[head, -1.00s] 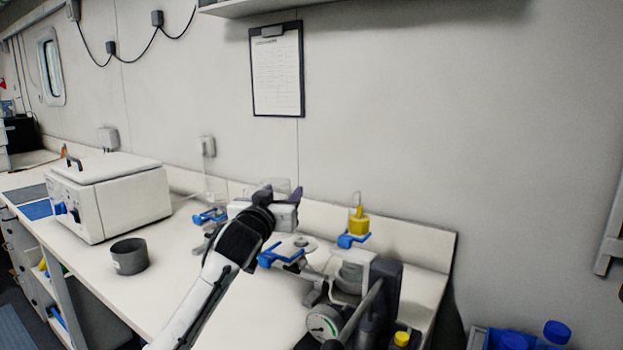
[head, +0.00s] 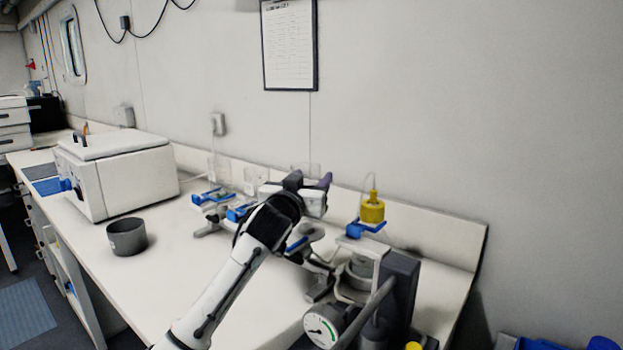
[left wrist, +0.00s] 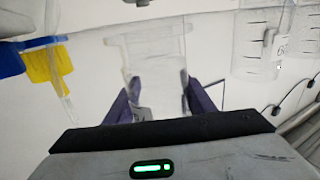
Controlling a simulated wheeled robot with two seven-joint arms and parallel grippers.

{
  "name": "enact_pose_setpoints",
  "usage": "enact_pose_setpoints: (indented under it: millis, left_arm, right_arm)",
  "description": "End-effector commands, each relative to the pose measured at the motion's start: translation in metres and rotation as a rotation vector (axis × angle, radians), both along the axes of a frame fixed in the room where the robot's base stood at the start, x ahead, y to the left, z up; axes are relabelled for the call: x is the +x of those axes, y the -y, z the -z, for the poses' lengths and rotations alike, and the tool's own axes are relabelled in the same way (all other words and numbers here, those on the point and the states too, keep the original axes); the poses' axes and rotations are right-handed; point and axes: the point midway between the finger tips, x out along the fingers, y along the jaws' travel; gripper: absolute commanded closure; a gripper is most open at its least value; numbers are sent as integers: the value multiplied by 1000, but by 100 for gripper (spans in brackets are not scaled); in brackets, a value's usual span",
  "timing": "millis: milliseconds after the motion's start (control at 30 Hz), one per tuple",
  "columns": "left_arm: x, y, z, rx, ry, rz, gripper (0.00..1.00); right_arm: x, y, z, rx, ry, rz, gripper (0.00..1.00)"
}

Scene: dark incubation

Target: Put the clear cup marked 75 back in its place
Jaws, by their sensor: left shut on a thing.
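My left gripper (head: 309,182) reaches over the bench among the filter stands. In the left wrist view its purple fingers (left wrist: 160,100) are shut on a clear cup (left wrist: 150,62). Only the cup's faint upper part (head: 304,167) shows in the head view, behind the gripper. Its marking is not readable. Two other clear cups, the far one (head: 219,167) and the nearer one (head: 254,179), stand left of the gripper by blue clamps (head: 211,197). A labelled clear cup (left wrist: 258,45) is at the right in the wrist view. My right gripper is not in view.
A yellow bottle (head: 372,210) with a thin tube stands at a blue holder right of my gripper. A pump with a gauge (head: 322,332) is in front of it. A grey pot (head: 127,238) and a white box-shaped device (head: 118,178) are left. The front bench is mostly clear.

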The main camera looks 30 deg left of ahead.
Motion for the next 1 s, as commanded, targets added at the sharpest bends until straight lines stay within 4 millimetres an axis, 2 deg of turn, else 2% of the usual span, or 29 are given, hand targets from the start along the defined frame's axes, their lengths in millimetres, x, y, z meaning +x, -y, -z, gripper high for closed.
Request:
enact_pose_setpoints:
  millis: [33,100,1000]
  left_arm:
    - [0,0,7,2,2,0,74]
    - [0,0,9,2,2,0,74]
    - [-1,0,8,2,2,0,74]
  right_arm:
    - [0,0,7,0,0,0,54]
    - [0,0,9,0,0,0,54]
    - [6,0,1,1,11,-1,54]
